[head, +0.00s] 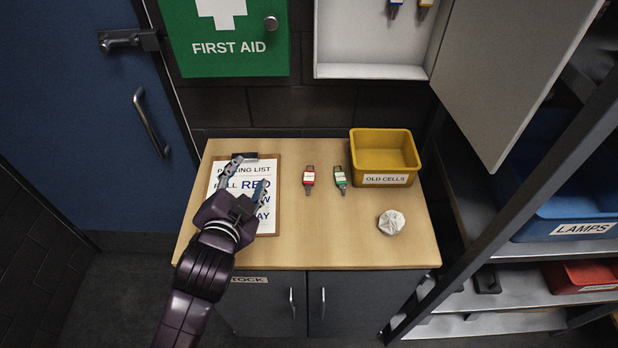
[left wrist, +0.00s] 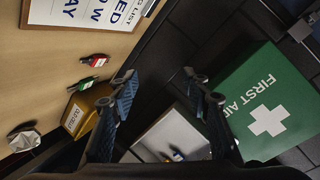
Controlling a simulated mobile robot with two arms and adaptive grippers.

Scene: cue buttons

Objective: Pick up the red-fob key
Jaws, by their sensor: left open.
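The red-fob key (head: 309,180) lies on the wooden cabinet top, right of the clipboard. It also shows in the left wrist view (left wrist: 95,60), left of my fingers. A green-fob key (head: 341,179) lies just to its right and shows in the left wrist view (left wrist: 84,83). My left gripper (head: 247,171) is open and empty, over the clipboard and to the left of the red-fob key, apart from it. Its two fingers show in the left wrist view (left wrist: 163,90). My right gripper is in neither view.
A clipboard (head: 270,222) with a packing list lies partly behind my left gripper. A yellow bin (head: 400,137) labelled OLD CELLS and a crumpled white ball (head: 391,222) are on the right. An open wall key box (head: 372,71) with an open door (head: 505,75) hangs above. The front-middle top is clear.

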